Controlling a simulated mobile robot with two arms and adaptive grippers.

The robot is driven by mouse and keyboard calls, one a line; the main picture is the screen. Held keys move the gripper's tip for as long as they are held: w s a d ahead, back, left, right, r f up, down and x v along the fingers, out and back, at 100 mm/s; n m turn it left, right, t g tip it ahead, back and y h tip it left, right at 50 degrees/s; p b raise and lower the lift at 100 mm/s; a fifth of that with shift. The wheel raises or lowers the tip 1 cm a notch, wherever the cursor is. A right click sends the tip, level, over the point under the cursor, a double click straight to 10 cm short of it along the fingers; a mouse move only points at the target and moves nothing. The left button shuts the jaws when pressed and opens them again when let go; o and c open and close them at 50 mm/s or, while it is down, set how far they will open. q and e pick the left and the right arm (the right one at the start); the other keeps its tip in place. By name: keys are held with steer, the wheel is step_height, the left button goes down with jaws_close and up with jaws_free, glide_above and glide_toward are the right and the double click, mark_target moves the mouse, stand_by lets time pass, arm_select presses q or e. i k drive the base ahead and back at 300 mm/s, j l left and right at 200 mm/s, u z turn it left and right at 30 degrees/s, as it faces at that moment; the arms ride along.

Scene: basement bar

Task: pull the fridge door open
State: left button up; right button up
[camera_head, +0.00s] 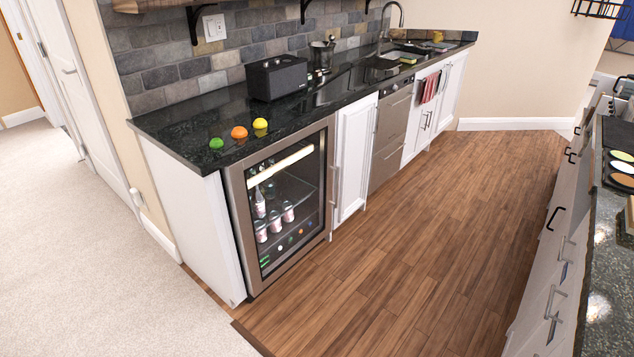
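The fridge (282,205) is a small glass-fronted unit with a steel frame, set under the near end of the black counter. Its door looks shut, flush with the cabinet front. Behind the glass I see a lit strip, a bottle (259,203), several cans (275,222) and small coloured items near the bottom. A slim upright handle (334,170) shows near the door's right edge, beside the white cabinet; I cannot tell surely which of the two it belongs to. Neither of my grippers shows in this view.
Green, orange (239,132) and yellow fruits and a black speaker box (276,77) stand on the counter (180,124). Wooden floor (420,220) before the fridge is clear. An opposite counter with drawers (548,290) bounds the right. Pale carpet (80,250) lies left.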

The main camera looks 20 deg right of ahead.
mark_target(235, 173)
steer(key=i+u, duration=0.15)
steer(key=i, duration=0.9)
